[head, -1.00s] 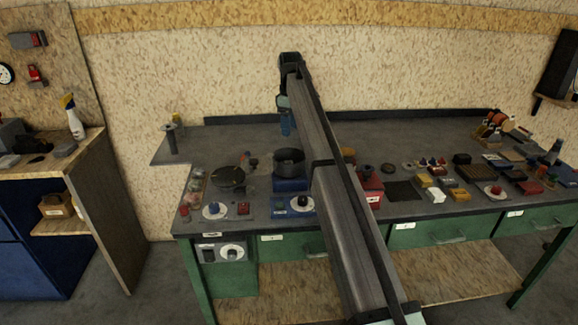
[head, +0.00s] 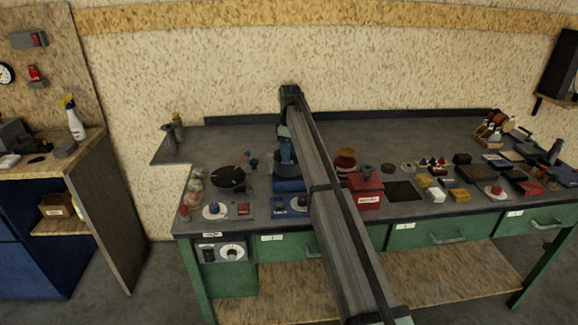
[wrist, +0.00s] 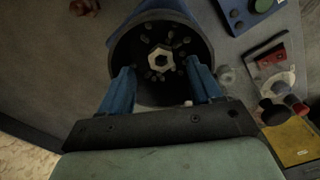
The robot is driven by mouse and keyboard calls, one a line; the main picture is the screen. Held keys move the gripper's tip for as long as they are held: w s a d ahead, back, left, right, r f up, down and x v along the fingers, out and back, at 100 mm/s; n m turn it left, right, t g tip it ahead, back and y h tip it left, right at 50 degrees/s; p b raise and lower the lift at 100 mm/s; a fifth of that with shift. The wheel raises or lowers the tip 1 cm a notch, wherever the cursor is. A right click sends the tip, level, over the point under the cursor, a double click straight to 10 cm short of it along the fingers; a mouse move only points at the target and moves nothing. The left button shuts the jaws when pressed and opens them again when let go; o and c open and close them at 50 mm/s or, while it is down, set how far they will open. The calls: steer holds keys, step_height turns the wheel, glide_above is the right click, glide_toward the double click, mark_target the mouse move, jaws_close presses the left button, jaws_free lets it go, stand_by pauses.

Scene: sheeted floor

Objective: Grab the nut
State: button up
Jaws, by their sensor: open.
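The nut (wrist: 161,60) is a pale hexagonal ring with a dark hole. It lies inside a round dark pot (wrist: 122,48), among several small dark pieces. My gripper (wrist: 159,67) is open, with its blue fingers spread left and right of the nut in the wrist view. The fingers overlap the pot's near side, and I cannot tell whether they touch it. In the head view my gripper (head: 286,152) is down at the pot, which stands on a blue base (head: 288,185) and is largely covered. The nut is hidden there.
A red box (head: 365,190) stands right of my arm. Several small blocks and tools crowd the bench's right side. The bench top (head: 230,140) is clear at the back left.

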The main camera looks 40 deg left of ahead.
steer(key=shift+d+f, duration=0.1)
steer(key=shift+f, duration=1.7)
steer(key=c, duration=1.2)
